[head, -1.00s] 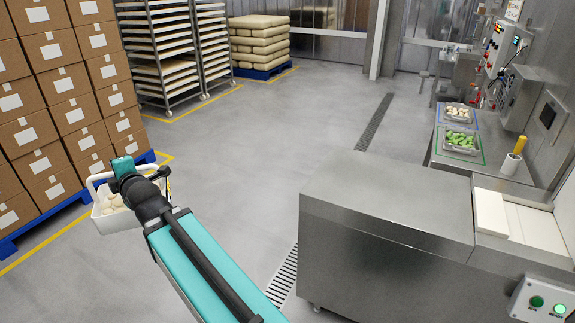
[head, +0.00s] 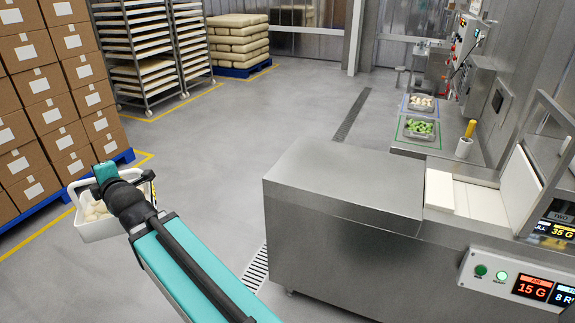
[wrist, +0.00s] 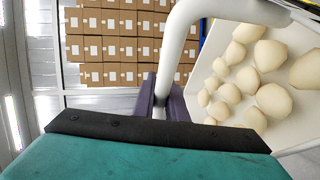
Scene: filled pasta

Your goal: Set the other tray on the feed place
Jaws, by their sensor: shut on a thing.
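A white tray (head: 99,230) with a raised handle hangs at the left in the head view, above the floor. It holds several pale round dough pieces, which fill the right of the wrist view (wrist: 255,85). My gripper (wrist: 163,105) is shut on the tray's white handle, with its purple fingers on either side of the bar. In the head view my arm hides the fingers and part of the tray. On the steel bench at the right stand a tray of pale pieces (head: 421,103) inside a blue outline and a tray of green pieces (head: 419,128) inside a green outline.
A large steel machine (head: 340,190) with a white belt (head: 482,205) and lit displays stands at the right front. A yellow-handled item (head: 466,141) stands on the bench. Stacked cartons (head: 60,90) and racks (head: 140,45) line the left. The middle floor is open.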

